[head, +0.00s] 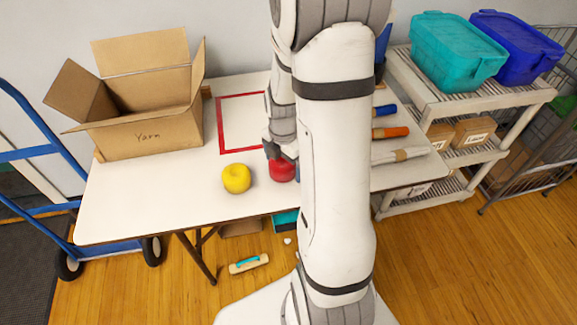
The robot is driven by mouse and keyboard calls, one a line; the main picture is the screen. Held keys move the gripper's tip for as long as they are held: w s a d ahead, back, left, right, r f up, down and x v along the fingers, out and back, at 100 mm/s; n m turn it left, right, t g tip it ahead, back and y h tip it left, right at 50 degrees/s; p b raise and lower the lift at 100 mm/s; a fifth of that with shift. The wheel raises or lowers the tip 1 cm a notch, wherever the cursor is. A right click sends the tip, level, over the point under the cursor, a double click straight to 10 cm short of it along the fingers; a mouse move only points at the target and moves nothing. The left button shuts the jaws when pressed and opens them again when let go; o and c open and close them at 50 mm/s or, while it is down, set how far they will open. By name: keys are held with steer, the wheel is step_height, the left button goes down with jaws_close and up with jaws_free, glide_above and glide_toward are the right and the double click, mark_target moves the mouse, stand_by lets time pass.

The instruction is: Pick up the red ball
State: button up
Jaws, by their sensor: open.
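The red ball (282,171) sits on the white table (140,205), just left of my arm. My arm covers part of the view to its right. My gripper (273,152) is right at the ball's upper side and overlaps it in the picture. The gripper is open; whether its fingers touch the ball or stand around it cannot be told. A yellow ball (236,178) lies to the left of the red ball, a small gap apart.
An open cardboard box marked Yarn (150,125) stands at the table's back left. A red-outlined square (222,125) lies behind the balls. Rolls, one orange (390,133), lie at the right. A shelf with a teal bin (455,55) stands beyond. The table's front left is clear.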

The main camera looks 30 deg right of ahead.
steer(key=shift+f, duration=0.95)
steer(key=c, duration=1)
